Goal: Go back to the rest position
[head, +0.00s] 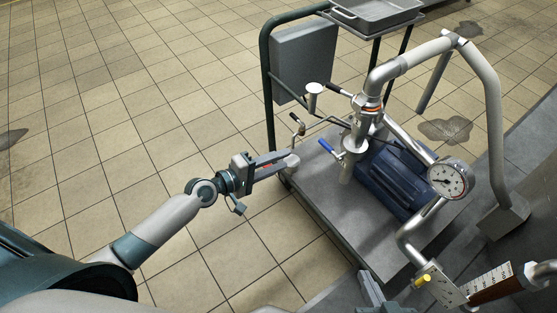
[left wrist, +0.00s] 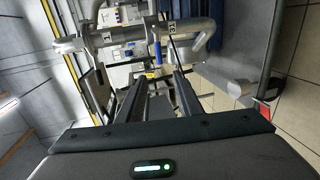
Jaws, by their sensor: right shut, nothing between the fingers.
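My left gripper (head: 284,158) reaches in from the left over the tiled floor, its fingertips at the left edge of the grey pump platform (head: 335,222) in the head view. In the left wrist view its two fingers (left wrist: 162,78) stand apart with nothing seen between them. From the head view, I cannot tell whether the fingertips touch the small grey round piece beside them. My right gripper (head: 372,290) shows only in part at the bottom edge, in front of the platform; it is shut and empty.
A blue motor (head: 393,180), a blue-handled valve (head: 346,160) and a pressure gauge (head: 447,178) stand on the platform. A thick pipe (head: 410,60) arches above. A dark rail (head: 266,90) rises behind.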

